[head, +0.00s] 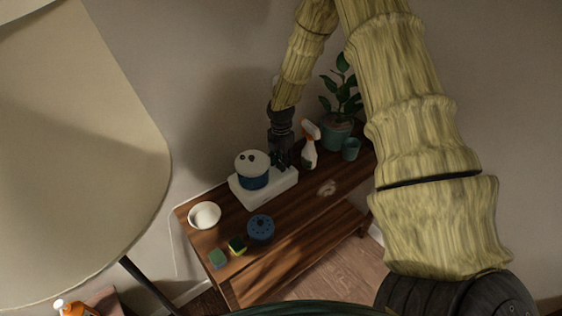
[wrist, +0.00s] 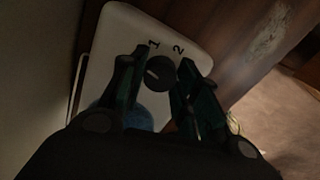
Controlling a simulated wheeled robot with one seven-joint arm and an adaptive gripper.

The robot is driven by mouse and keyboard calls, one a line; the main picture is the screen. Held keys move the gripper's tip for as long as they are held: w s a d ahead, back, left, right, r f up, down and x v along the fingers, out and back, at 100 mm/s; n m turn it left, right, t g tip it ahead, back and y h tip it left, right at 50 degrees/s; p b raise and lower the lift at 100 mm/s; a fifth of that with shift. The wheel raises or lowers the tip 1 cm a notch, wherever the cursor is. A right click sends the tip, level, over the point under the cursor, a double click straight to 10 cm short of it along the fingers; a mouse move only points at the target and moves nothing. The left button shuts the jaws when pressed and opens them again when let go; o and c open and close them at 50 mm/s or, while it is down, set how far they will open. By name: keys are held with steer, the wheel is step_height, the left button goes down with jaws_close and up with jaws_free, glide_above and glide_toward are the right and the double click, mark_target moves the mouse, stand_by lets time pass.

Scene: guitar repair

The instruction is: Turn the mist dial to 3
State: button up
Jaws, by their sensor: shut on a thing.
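The mist device has a blue tank with a white lid (head: 252,165) on a white base (head: 284,183), standing on the wooden table. In the wrist view, the base (wrist: 125,28) carries a round dark dial (wrist: 160,73) with a pale pointer mark on its left side. The numerals 1 and 2 show above the dial; no 3 is visible, and the right finger covers part of the base. My gripper (wrist: 157,80) has one finger on each side of the dial and is shut on it. In the head view my gripper (head: 283,160) is at the base's right end.
A spray bottle (head: 309,146), a teal cup (head: 351,149) and a potted plant (head: 338,130) stand close to the right of my gripper. A lampshade (head: 70,150) fills the left.

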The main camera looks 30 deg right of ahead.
steer(key=m+b, duration=0.1)
steer(key=m, duration=0.6)
steer(key=shift+b, duration=0.3)
steer(key=m+b, duration=0.1)
steer(key=m, duration=0.5)
steer(key=shift+m, duration=0.3)
steer(key=m, duration=0.7)
steer(key=shift+w+b, duration=0.1)
steer(key=shift+b, duration=0.3)
steer(key=m, duration=0.7)
steer(key=shift+r, duration=0.1)
steer(key=o, duration=1)
